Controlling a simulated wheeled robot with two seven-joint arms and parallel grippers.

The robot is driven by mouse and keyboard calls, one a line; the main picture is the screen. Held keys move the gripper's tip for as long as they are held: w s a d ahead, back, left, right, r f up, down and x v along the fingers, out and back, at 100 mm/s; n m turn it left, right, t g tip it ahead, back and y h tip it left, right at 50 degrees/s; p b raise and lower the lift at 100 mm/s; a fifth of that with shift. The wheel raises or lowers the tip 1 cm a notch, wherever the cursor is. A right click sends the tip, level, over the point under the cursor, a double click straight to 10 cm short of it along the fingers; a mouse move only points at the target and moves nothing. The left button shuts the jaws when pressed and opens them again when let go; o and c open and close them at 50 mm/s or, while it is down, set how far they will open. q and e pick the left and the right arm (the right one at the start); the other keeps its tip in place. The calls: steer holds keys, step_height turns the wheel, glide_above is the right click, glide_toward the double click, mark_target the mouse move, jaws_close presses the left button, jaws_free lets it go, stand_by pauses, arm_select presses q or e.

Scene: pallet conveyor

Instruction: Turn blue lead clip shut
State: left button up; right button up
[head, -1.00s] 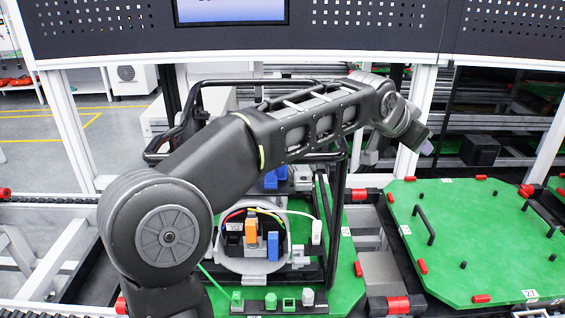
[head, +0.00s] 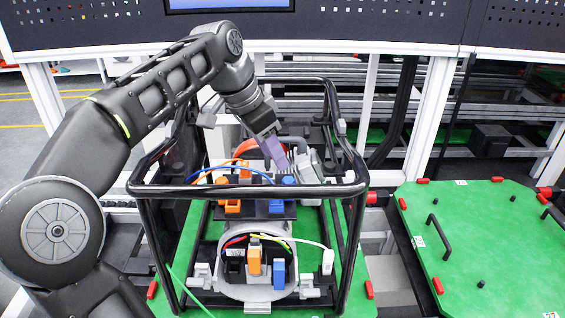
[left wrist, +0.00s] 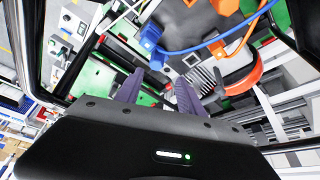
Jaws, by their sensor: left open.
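Two blue clips show in the head view. The rear blue clip (head: 283,203) sits beside an orange clip on the dark block inside the black frame; the front blue clip (head: 279,273) stands beside another orange clip lower down. I cannot tell which is the lead clip, nor whether either is turned shut. A blue part (left wrist: 150,38) also shows in the left wrist view, ahead of the fingers. My left gripper (head: 275,153) has purple fingers, tilted down behind and above the rear blue clip. In the left wrist view its fingers (left wrist: 160,88) are apart and empty. My right gripper is out of view.
The black tube frame (head: 250,190) surrounds the device, with its top bars near my left arm. Orange, blue and other wires loop around the block. A green pallet (head: 490,240) with a black handle lies to the right, mostly clear.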

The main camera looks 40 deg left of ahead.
mark_target(288, 179)
arm_select(q)
steer(key=x, duration=0.5)
steer(key=p+x, duration=0.1)
steer(key=x, duration=0.1)
steer(key=shift+d+f, duration=0.2)
steer(key=shift+d, duration=0.25)
steer(key=shift+c, duration=0.5)
jaws_close()
